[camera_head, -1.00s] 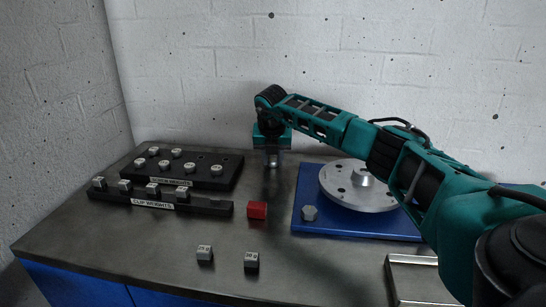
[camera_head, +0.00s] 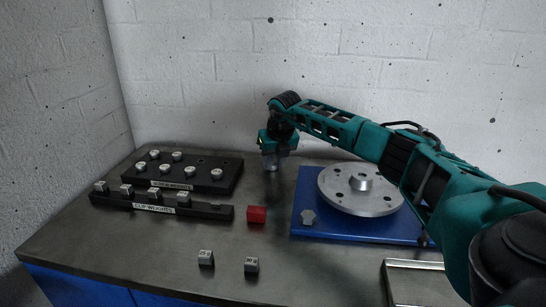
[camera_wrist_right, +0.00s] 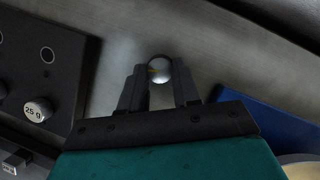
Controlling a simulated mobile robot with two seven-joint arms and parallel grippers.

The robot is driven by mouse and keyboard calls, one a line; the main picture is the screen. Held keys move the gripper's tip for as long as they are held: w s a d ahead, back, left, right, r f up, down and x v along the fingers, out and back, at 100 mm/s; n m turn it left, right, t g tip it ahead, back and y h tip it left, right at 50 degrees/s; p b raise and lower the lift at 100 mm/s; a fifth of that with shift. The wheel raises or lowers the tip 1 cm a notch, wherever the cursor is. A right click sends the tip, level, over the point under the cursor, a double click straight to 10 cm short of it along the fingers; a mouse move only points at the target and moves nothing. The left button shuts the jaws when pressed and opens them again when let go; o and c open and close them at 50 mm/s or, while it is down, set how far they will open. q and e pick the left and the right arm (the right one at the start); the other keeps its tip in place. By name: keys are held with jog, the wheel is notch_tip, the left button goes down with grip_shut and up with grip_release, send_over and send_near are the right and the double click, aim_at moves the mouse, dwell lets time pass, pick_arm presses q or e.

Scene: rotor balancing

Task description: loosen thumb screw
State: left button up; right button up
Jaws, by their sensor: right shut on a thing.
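A small grey knob, which looks like the thumb screw (camera_head: 308,217), stands on the front left corner of the blue base plate (camera_head: 340,229). A silver rotor disc (camera_head: 345,203) with a central hub sits on that plate. My right gripper (camera_head: 271,165) is left of the plate's back corner, apart from the knob. In the right wrist view my right gripper (camera_wrist_right: 160,80) is shut on a round silver piece (camera_wrist_right: 160,67) at its fingertips. I cannot tell what kind of piece it is. My left gripper is not in view.
Left are the black rack (camera_head: 226,184) of round weights and the clip weights rack (camera_head: 222,214). A red block (camera_head: 256,215) and two small grey blocks (camera_head: 205,257) (camera_head: 251,265) lie on the table. A metal tray (camera_head: 415,266) is at the front right.

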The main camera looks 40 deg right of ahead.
jog(key=n, duration=0.2)
jog(key=n+y, duration=0.1)
jog(key=n, duration=0.1)
jog(key=n+y+p, duration=0.1)
jog(key=shift+d+n, duration=0.25)
jog(key=shift+n, duration=0.15)
dwell(0.4)
jog(key=o, duration=1.1)
jog(key=shift+c, duration=0.2)
jog(key=v, duration=1.3)
jog(key=shift+s+d+p, duration=0.15)
jog(key=shift+d+p, duration=0.05)
jog(key=shift+p, duration=0.2)
jog(key=shift+f, duration=0.1)
